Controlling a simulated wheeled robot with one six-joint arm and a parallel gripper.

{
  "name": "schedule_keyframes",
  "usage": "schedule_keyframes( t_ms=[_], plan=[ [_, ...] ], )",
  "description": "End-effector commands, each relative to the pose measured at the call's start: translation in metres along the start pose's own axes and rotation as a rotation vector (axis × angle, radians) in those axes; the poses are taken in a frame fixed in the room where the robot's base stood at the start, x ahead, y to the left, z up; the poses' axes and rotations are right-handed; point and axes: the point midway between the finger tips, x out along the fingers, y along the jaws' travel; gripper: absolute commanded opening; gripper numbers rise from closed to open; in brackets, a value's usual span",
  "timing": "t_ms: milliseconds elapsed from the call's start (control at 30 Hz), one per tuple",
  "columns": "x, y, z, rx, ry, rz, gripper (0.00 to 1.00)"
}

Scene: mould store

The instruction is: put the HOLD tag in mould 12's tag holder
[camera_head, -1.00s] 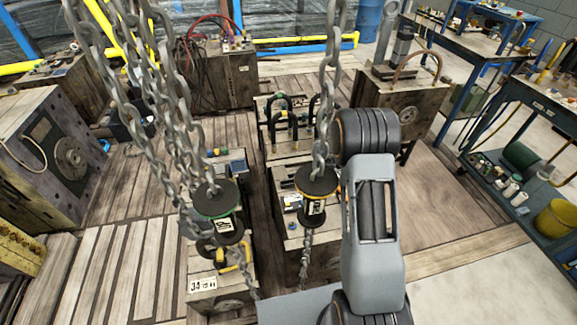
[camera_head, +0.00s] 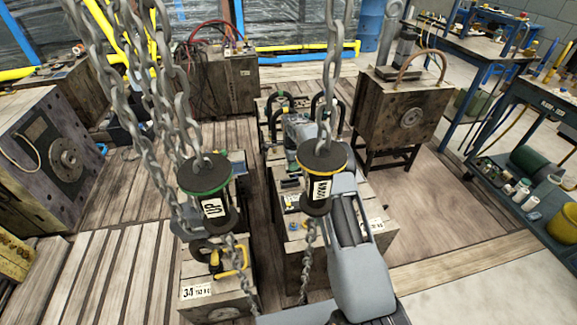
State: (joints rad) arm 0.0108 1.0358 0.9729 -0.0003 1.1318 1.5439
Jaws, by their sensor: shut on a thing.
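My gripper (camera_head: 290,158) is at the far end of my grey arm, over the middle row of moulds. It is mostly hidden behind a hanging chain and the yellow-rimmed chain block. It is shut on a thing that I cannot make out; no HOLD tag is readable. A mould block (camera_head: 350,248) stands below and in front of the gripper, with a white plate (camera_head: 372,225) partly covered by my arm. I cannot read 12 on any mould, and no tag holder can be told for sure.
A green-rimmed chain block (camera_head: 207,187) and the yellow-rimmed chain block (camera_head: 320,180) hang on heavy chains close to my arm. Mould 34 (camera_head: 215,300) stands front left. A large mould (camera_head: 400,115) on a stand is at right. Bare planks (camera_head: 465,215) lie right of my arm.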

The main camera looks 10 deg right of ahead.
Motion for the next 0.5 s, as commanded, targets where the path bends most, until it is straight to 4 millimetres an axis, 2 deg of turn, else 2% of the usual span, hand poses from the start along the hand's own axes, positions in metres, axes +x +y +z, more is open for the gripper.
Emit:
schedule_keyframes(
  t_ms=[267,500],
  plan=[
    [0.003,-0.003,0.009,0.018,0.000,0.001,0.00],
    [0.016,-0.003,0.009,0.017,0.000,0.002,0.00]
  ],
)
